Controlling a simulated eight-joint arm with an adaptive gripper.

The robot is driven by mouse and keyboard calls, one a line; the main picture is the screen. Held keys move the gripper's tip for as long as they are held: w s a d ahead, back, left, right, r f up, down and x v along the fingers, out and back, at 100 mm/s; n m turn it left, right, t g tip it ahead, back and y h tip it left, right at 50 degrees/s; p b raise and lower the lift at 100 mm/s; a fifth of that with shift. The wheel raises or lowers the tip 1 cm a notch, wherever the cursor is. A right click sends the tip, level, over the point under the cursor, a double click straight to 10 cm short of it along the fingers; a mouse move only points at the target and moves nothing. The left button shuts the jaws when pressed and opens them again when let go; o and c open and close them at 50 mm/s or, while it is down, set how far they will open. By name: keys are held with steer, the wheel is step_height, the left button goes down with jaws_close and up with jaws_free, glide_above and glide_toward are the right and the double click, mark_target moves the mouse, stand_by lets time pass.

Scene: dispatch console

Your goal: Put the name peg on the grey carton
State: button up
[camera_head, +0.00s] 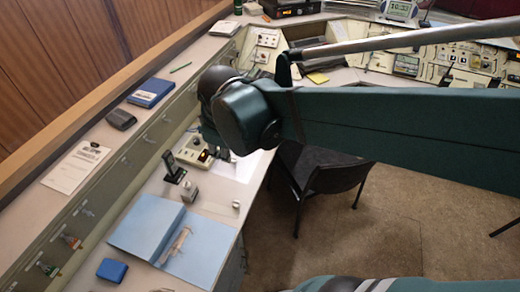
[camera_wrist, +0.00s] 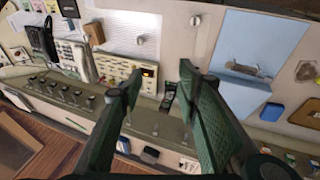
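My gripper (camera_wrist: 160,80) is open and empty, its two green fingers spread wide above the desk in the wrist view. In the head view its dark end (camera_head: 222,156) hangs over the console and white paper. A small grey box (camera_head: 190,194), likely the grey carton, stands beside the blue folder; in the wrist view my right finger seems to hide it. A small pale cylinder (camera_head: 236,205) stands near the desk edge, and it seems to show above my right fingertip (camera_wrist: 195,20). Another small pale piece (camera_wrist: 140,40) is on the paper. I cannot tell which is the name peg.
A black upright device (camera_head: 175,168) and a cream keypad unit (camera_head: 193,152) stand close by. An open blue folder (camera_head: 145,225) bears a pinkish-brown item. A blue box (camera_head: 112,270) lies at the front. A black chair (camera_head: 320,175) stands beside the desk.

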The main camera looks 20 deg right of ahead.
steer(key=s+d+r+m+t, duration=0.2)
steer(key=s+d+m, duration=0.5)
steer(key=s+m, duration=0.2)
steer(key=shift+s+d+r+m+t+y, duration=0.2)
steer(key=shift+d+r+m+t+y, duration=0.1)
steer(key=shift+d+r, duration=0.05)
